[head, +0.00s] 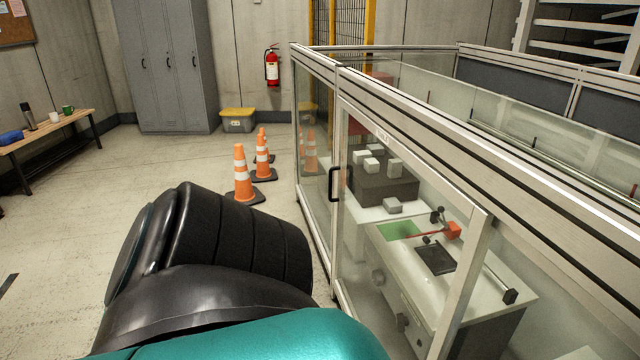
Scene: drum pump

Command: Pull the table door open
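A glass door in a silver frame (466,206) is part of the long glazed enclosure on the right. It looks shut, in line with the panel beside it. A black bar handle (334,184) sits upright near its left edge. Behind the glass stands a white table (490,290) with dark knobs on its front. A black and teal part of my arm fills the lower middle, left of the door. It shows no fingers and looks apart from the handle. Neither of my grippers is in view.
Orange cones (242,172) stand on the floor left of the enclosure. A bench (48,130) and grey lockers (165,65) line the left and back, with a yellow-lidded bin (238,121) and a fire extinguisher (272,66). The floor at left is clear.

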